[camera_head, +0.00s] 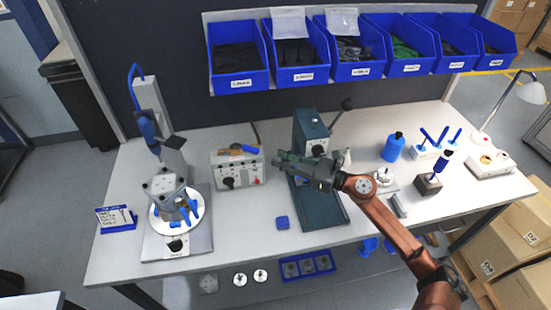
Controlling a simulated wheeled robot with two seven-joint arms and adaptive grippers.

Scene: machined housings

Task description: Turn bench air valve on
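A light grey box (238,170) stands on the bench left of centre, with a dark knob and a red button on its front. On its top is a small valve-like fitting with a yellowish body and a blue lever (247,149), which I take to be the air valve. The lever lies roughly level, pointing right. My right gripper (277,161) comes in from the right and points left, just right of the box and lever. It appears apart from the lever. Its fingers are too small and dark to tell their opening. My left gripper is not in view.
A dark green press (311,128) with a lever stands behind my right gripper. A fixture with a round plate (174,208) stands at left. Blue bins (238,80) hang above the back. A blue block (282,222) lies in front; bare bench surrounds it.

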